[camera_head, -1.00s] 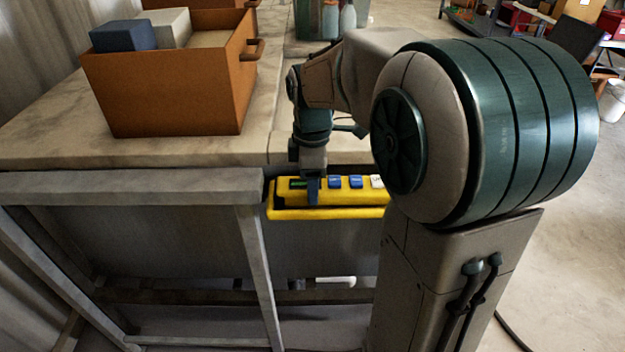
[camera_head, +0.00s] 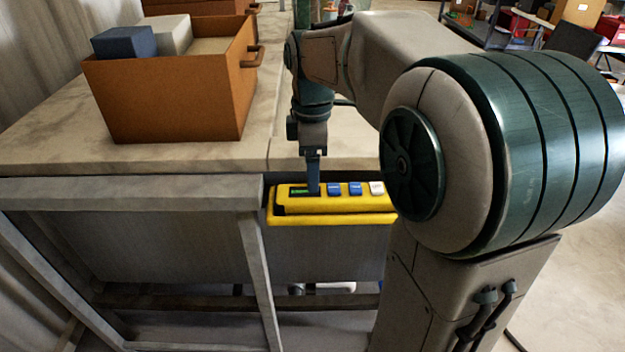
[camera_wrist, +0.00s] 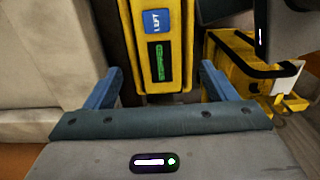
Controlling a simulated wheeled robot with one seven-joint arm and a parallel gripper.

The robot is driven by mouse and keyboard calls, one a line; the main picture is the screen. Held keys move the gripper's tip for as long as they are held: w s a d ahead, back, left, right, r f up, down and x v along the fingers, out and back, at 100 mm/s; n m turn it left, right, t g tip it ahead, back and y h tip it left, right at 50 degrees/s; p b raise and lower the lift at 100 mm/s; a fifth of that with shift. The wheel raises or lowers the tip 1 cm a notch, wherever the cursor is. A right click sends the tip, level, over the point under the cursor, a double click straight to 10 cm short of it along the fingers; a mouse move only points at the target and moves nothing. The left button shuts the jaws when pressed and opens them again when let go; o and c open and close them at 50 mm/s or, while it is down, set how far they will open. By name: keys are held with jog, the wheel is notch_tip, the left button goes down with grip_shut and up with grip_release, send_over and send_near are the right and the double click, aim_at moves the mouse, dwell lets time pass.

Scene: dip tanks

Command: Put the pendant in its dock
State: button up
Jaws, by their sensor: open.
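The pendant (camera_head: 300,206) is a yellow bar with a green display, blue buttons and a pale button. It lies along the bench's front edge in the head view. In the wrist view the pendant (camera_wrist: 174,76) points away from me, with its display and a blue button showing. My gripper (camera_head: 313,189) is over the pendant's left end, near the display. In the wrist view my gripper (camera_wrist: 160,82) is open, with one blue finger on each side of the pendant's near end and nothing clamped. I cannot clearly make out a separate dock.
A yellow and black bracket-like object (camera_wrist: 240,74) is at the right of the wrist view; I cannot tell what it is. An orange bin (camera_head: 175,100) with blue and grey blocks stands on the bench (camera_head: 50,150). A grey metal frame (camera_head: 130,194) is in front of the bench.

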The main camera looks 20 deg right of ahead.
notch_tip(320, 180, up, 5)
jog(key=s+a+f+m+t, duration=0.1)
jog(key=s+f+m+t, duration=0.2)
jog(key=s+f+m, duration=0.8)
jog(key=s+m, duration=0.4)
jog(key=shift+s+a+f, duration=0.2)
jog(key=shift+f, duration=0.15)
dwell(0.6)
